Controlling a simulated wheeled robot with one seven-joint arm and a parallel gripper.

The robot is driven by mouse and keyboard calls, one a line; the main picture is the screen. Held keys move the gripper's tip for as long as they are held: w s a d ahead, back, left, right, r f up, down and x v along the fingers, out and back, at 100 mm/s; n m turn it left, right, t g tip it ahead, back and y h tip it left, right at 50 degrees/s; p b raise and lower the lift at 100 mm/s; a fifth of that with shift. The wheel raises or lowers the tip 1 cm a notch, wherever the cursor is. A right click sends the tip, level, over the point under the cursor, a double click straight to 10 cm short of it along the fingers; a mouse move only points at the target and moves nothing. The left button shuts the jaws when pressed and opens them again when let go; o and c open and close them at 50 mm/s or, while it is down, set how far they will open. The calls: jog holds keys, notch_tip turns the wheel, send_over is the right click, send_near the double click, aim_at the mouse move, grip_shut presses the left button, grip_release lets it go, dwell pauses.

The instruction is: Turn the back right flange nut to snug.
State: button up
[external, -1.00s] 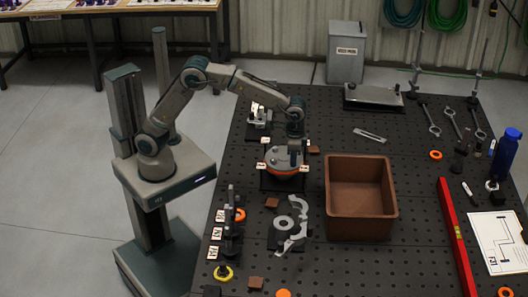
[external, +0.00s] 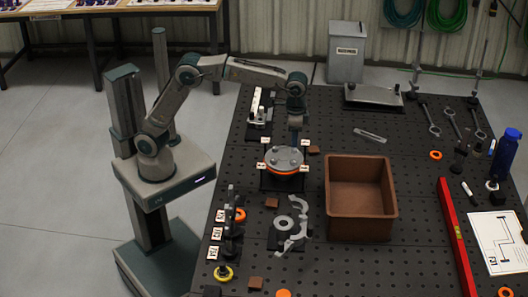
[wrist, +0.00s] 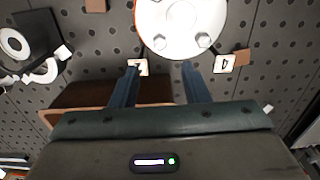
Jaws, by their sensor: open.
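The round grey flange (external: 284,157) sits on an orange ring in a dark stand, with several nuts and numbered tags around it. In the wrist view, the flange (wrist: 181,18) is cut off at the top. Two nuts show there, a left one (wrist: 159,41) and a right one (wrist: 203,40) nearest tag 4 (wrist: 224,62). I cannot tell from these frames how tight any nut is. My gripper (wrist: 159,68) is open and empty, its fingers pointing at the flange's edge. In the external view, my gripper (external: 296,138) hangs above the flange's back right side, apart from it.
A brown bin (external: 361,232) stands right of the flange. A metal bracket part (external: 258,108) is behind it at left. Grey clamp parts (external: 297,228) lie in front. A red level (external: 455,235) and a blue bottle (external: 505,155) are further right.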

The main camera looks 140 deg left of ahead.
notch_tip(320, 180, up, 4)
jog(key=shift+r, duration=0.25)
dwell(0.4)
jog(key=s+d+m+t, duration=0.1)
jog(key=s+d+m, duration=0.15)
jog(key=d, duration=0.75)
jog(key=s+d+m+t, duration=0.1)
jog(key=s+d+m, duration=0.15)
jog(key=d, duration=0.75)
jog(key=s+d+f+m, duration=0.2)
jog(key=s+d+f, duration=0.2)
jog(key=s+d, duration=0.3)
jog(key=s+d+f+m+t, duration=0.1)
jog(key=s+d+f+m, duration=0.1)
jog(key=s+d+f, duration=0.3)
jog(key=s+d, duration=0.2)
jog(key=s, duration=0.1)
jog(key=shift+f, duration=0.3)
